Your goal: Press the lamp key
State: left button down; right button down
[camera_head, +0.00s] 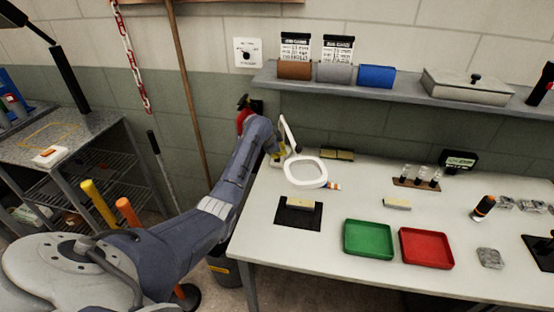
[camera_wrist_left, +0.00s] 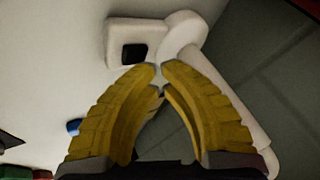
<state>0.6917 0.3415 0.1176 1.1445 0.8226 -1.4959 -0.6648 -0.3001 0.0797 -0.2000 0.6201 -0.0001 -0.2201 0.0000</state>
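The white lamp with its ring head (camera_head: 305,172) stands at the back left of the table. In the left wrist view its white base (camera_wrist_left: 118,35) carries a dark square key (camera_wrist_left: 134,54). My left gripper (camera_head: 277,157) is at the lamp's base in the head view. Its yellow fingers (camera_wrist_left: 158,68) have their tips together with nothing visible between them. In the wrist view the tips appear just below the key; whether they touch it I cannot tell. My right gripper is in neither view.
A black mat (camera_head: 290,221) with a small block lies in front of the lamp. A green tray (camera_head: 346,252) and a red tray (camera_head: 452,262) are at the table's front. A shelf (camera_head: 400,93) hangs over the back.

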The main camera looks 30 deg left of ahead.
aim_at(280, 158)
pick_arm(q)
jog(key=shift+r, duration=0.1)
jog(key=shift+r, duration=3)
